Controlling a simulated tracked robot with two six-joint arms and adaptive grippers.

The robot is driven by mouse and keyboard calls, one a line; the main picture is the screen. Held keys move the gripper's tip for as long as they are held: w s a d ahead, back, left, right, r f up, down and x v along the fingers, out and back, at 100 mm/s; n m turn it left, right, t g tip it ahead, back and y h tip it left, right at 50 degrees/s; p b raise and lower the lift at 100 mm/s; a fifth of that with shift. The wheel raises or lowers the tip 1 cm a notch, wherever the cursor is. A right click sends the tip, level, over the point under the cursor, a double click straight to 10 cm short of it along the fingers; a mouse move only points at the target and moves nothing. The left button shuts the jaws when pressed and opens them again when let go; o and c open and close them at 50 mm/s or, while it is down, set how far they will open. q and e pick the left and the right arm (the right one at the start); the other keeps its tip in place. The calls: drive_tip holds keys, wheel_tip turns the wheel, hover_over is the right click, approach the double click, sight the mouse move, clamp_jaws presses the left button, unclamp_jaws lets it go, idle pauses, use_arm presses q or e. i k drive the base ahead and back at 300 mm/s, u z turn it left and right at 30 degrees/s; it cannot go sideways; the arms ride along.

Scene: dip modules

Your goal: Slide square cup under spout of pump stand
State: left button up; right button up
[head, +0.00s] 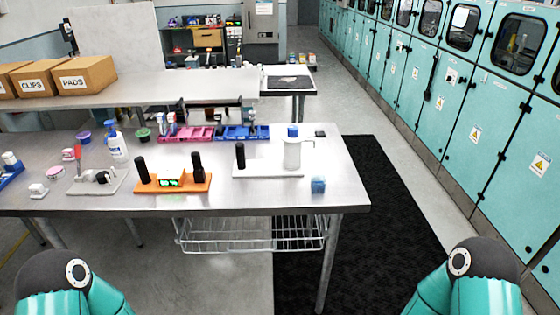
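A small square blue cup (318,186) stands upright on the metal table near its right front corner. Behind it and to its left is what looks like the pump stand (292,154), a white cylinder with a blue top on a white base plate. A short dark piece (318,134) shows to the right of the blue top and may be the spout; it is too small to be sure. The cup is apart from the stand, in front of the base's right end. Neither gripper is in view; only my teal arm links show at the bottom corners.
A black post (240,155) stands at the left end of the white base. An orange base (172,182) with black posts and a green display is further left. Pink trays (195,134) and blue trays (242,132) lie behind. The table (345,190) is bare right of the cup.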

sight(318, 184)
drive_tip(key=z, duration=0.6)
drive_tip(key=k, duration=0.55)
drive_tip(key=z, duration=0.8)
drive_tip(key=k, duration=0.75)
drive_tip(key=z, duration=0.7)
drive_tip(key=i, duration=0.95)
drive_tip(key=u, duration=0.65)
drive_tip(key=i, duration=1.5)
drive_tip(key=u, duration=1.3)
drive_tip(key=i, duration=0.9)
drive_tip(key=u, duration=0.65)
drive_tip(key=k, duration=0.75)
